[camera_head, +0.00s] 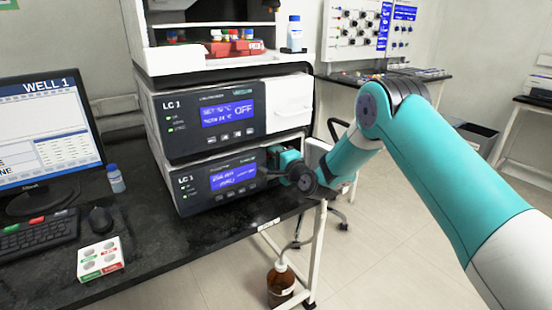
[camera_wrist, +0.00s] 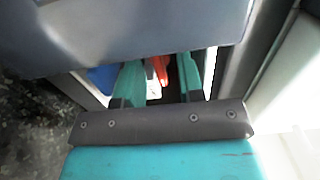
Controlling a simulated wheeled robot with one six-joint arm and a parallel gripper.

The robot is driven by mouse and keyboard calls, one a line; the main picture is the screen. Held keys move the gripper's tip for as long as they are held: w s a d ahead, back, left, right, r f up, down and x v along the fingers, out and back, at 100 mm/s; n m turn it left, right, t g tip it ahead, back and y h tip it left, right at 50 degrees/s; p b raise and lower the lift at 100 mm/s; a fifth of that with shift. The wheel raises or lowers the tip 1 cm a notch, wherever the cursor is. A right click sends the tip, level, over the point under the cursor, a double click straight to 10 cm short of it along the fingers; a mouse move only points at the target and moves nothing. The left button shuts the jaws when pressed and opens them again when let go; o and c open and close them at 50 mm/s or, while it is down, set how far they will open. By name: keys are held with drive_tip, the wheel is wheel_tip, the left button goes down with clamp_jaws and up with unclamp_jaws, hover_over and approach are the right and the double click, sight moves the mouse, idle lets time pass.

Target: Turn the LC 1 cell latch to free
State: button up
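The lower LC 1 module (camera_head: 205,168) stands in the equipment stack on the dark bench, with a lit blue display. My gripper (camera_head: 272,158) is at the right part of this module's front, and my wrist hides most of that area in the head view. In the wrist view my gripper (camera_wrist: 161,62) shows two teal fingers standing apart.
The upper LC 1 module (camera_head: 190,125) overhangs close above my gripper. A monitor (camera_head: 45,135), keyboard (camera_head: 40,233), small bottle (camera_head: 115,178) and vial rack (camera_head: 100,258) occupy the bench to the left. A brown bottle (camera_head: 281,285) hangs or stands below the bench edge.

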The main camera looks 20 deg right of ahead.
drive_tip(key=shift+s, duration=0.1)
drive_tip(key=b+v, duration=1.1)
drive_tip(key=v, duration=0.6)
drive_tip(key=shift+s, duration=0.1)
